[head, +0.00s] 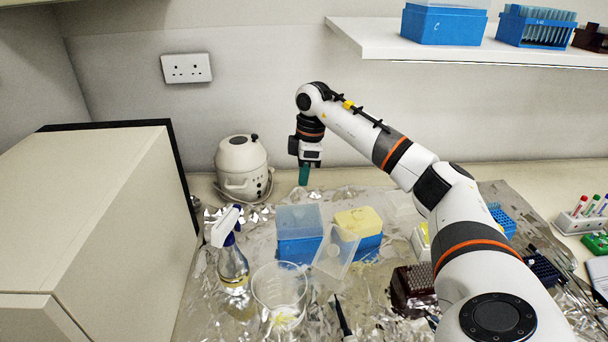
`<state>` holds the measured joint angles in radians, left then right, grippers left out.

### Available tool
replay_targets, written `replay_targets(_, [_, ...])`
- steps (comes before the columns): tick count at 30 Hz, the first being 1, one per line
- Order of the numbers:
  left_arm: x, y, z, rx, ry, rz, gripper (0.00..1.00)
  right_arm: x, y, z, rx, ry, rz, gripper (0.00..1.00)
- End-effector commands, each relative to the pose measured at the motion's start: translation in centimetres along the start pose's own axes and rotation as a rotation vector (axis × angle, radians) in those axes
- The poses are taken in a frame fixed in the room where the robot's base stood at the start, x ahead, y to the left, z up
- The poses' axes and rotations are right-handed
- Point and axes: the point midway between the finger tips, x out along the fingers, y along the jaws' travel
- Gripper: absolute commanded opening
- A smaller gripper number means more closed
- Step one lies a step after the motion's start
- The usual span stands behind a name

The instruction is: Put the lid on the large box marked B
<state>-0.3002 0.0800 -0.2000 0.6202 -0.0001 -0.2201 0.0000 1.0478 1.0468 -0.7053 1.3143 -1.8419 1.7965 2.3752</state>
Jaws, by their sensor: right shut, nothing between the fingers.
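A blue box with a yellow top face (359,221) stands on the foil-covered bench, with no lid over it. A clear, translucent lid (336,250) leans tilted at its front left side. Just left stands another blue box (299,250) with a cloudy translucent cover on top. I cannot read a letter B on either box. My right gripper (304,176) is shut and empty, pointing down with teal fingertips, above and behind the two boxes. My left gripper is not in view.
A glass beaker (280,296) and a spray bottle (232,262) stand in front left. A white pot-like device (242,168) is behind. A dark red rack (411,290) stands front right.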

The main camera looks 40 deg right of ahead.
Motion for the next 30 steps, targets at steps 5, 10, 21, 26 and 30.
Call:
replay_targets(5, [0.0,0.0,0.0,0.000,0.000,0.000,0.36,0.0,0.0,0.0,0.000,0.000,0.000,0.00])
replay_targets(10, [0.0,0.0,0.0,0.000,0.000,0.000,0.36,0.0,0.0,0.0,0.000,0.000,0.000,0.00])
replay_targets(21, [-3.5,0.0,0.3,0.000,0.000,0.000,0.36,1.9,0.5,0.7,0.002,0.070,0.004,0.00])
replay_targets(26, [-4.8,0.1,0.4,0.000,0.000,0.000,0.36,4.4,1.0,0.9,0.000,0.118,-0.001,0.00])
replay_targets(30, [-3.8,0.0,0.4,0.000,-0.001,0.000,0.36,5.8,1.0,0.8,0.000,0.122,-0.005,0.00])
